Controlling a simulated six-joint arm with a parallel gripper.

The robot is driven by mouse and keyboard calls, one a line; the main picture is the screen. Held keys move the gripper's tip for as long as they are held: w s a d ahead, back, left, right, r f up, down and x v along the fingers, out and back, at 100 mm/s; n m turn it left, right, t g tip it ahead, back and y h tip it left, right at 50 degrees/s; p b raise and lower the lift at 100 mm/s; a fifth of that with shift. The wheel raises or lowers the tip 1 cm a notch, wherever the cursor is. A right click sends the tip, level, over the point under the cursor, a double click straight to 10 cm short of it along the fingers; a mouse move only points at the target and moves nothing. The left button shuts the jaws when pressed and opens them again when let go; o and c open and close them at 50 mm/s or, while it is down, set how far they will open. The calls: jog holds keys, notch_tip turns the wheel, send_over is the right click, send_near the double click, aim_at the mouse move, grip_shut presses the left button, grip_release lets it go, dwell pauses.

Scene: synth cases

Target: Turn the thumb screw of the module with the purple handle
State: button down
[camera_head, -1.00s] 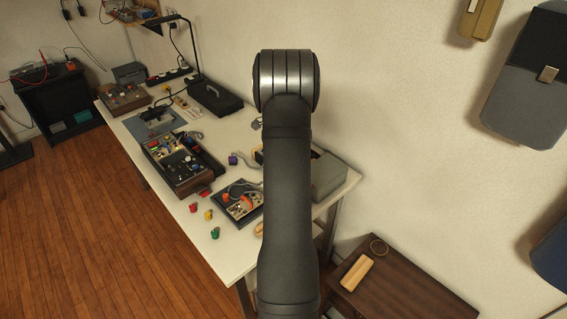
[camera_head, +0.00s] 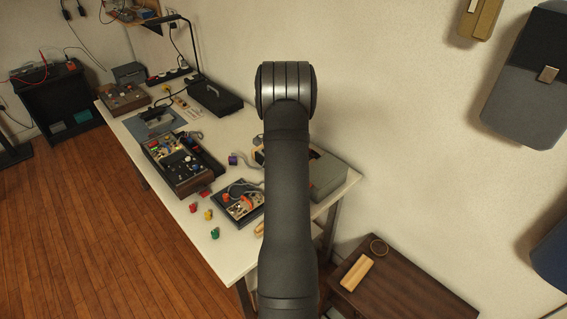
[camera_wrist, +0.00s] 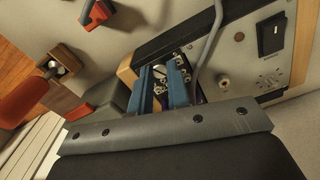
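In the head view a small purple piece (camera_head: 233,159), which may be the purple handle, shows on the white table beside a grey cable. My arm covers the table to its right, and my gripper is hidden there. In the wrist view two blue fingers of my gripper (camera_wrist: 161,76) reach toward a small fitting with several silvery screw heads (camera_wrist: 178,62). A silvery round part (camera_wrist: 159,71) shows between the fingers; I cannot tell whether they touch it. A dark purplish patch (camera_wrist: 199,95) lies just right of the fingers, mostly hidden.
A grey cable (camera_wrist: 209,48) passes close by. In the head view, an orange-topped module (camera_head: 240,203) and small coloured knobs (camera_head: 208,214) occupy the table's near end.

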jog(key=shift+n, duration=0.3)
jog(key=n, duration=1)
jog(key=shift+n, duration=0.3)
jog(key=n, duration=0.3)
jog(key=shift+n, duration=0.4)
jog(key=n, duration=1)
jog(key=shift+n, duration=2.5)
